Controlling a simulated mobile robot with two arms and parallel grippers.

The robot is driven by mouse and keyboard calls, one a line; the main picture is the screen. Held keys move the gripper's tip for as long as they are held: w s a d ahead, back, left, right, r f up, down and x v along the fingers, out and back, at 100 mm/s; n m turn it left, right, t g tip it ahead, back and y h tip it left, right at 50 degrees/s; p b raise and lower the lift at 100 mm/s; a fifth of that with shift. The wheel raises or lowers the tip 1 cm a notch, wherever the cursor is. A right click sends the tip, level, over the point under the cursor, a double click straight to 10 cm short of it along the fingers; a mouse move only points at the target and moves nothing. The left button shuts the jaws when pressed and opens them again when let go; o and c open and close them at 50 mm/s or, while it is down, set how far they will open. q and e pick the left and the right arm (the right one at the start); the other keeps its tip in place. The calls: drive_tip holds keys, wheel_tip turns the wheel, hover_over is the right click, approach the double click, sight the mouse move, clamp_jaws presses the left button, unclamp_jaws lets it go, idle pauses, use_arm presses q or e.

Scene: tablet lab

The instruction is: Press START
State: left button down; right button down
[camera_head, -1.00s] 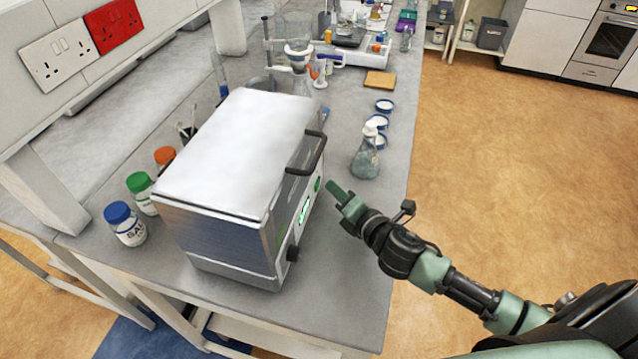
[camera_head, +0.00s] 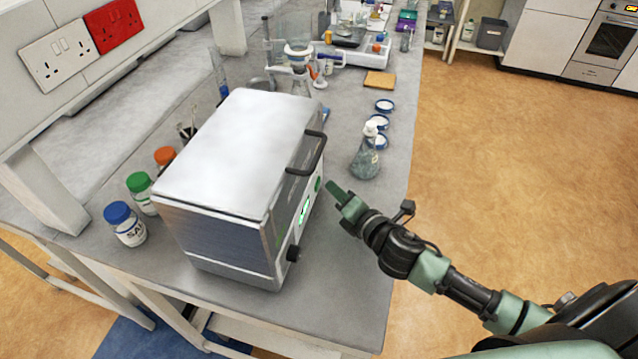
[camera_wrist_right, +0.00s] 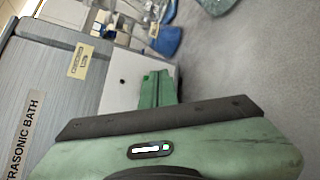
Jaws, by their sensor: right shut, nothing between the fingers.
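The ultrasonic bath (camera_head: 235,150) is a silver box with a closed lid and a black handle (camera_head: 306,153) on its right side. Its front panel faces right and carries a lit green display (camera_head: 304,210), a round green button (camera_head: 317,184) and a black knob (camera_head: 293,253). My right gripper (camera_head: 332,188) is shut and empty, its tip just right of the green button; I cannot tell whether it touches. My left gripper is not in view.
Bottles with blue (camera_head: 125,225), green and orange caps stand left of the bath. The bench (camera_head: 345,290) in front of the panel is clear.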

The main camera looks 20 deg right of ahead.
drive_tip(key=shift+w+a, duration=0.1)
drive_tip(key=shift+w+a, duration=0.15)
drive_tip(key=shift+a, duration=0.1)
drive_tip(key=shift+w+a+p, duration=0.2)
drive_tip(key=shift+a+p, duration=0.05)
drive_tip(key=shift+p, duration=0.1)
idle(0.5)
drive_tip(key=shift+s+d, duration=0.1)
idle(0.4)
drive_tip(key=shift+s+d, duration=0.4)
drive_tip(key=shift+d, duration=0.1)
drive_tip(key=shift+s+d+f, duration=0.1)
drive_tip(key=shift+s+d, duration=0.3)
drive_tip(key=shift+d, duration=0.1)
drive_tip(key=shift+s+d, duration=0.55)
drive_tip(key=shift+d, duration=0.2)
drive_tip(key=shift+s+d, duration=0.55)
drive_tip(key=shift+d, duration=0.15)
